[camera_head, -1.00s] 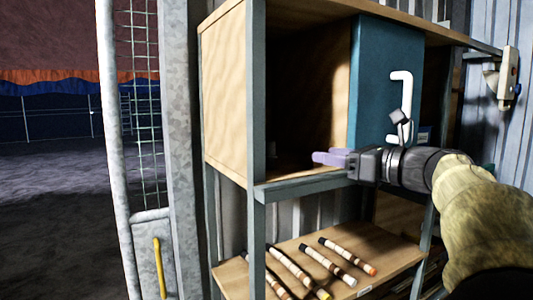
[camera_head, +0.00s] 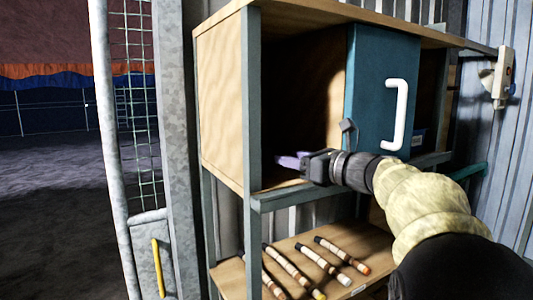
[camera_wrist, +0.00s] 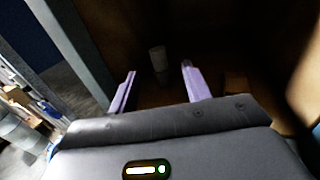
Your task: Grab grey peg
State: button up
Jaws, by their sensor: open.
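My gripper (camera_head: 290,161) is open, with its two lilac fingers reaching into the dark upper compartment of the shelf. In the wrist view the fingers (camera_wrist: 156,88) are spread apart and empty. A small greyish peg-like thing (camera_wrist: 158,58) stands upright on the compartment floor, ahead of the fingertips and between their lines. It is dim, and I cannot make out its detail. In the head view the peg does not show clearly inside the dark compartment.
A teal door (camera_head: 375,85) with a white handle (camera_head: 396,113) stands at the compartment's right. A metal post (camera_head: 252,100) borders its left. Several striped rods (camera_head: 325,262) lie on the lower shelf (camera_head: 370,240). A mesh gate (camera_head: 140,110) stands at left.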

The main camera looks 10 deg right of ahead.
aim_at(270, 150)
jog(key=p+x, duration=0.1)
jog(key=x, duration=0.1)
jog(key=shift+w+a+r, duration=0.15)
jog(key=shift+a, duration=0.2)
jog(key=shift+w+a, duration=0.2)
jog(key=shift+w, duration=0.15)
jog(key=shift+a+p, duration=0.15)
jog(key=shift+p, duration=0.15)
jog(key=shift+w+a+r+p, duration=0.2)
jog(key=shift+w+p, duration=0.1)
jog(key=shift+p, duration=0.15)
jog(key=p+x, duration=0.2)
jog(key=x, duration=0.1)
jog(key=shift+w, duration=0.2)
jog(key=shift+w+a+f+p, duration=0.15)
jog(key=shift+w+a+p, duration=0.1)
jog(key=shift+w+p, duration=0.1)
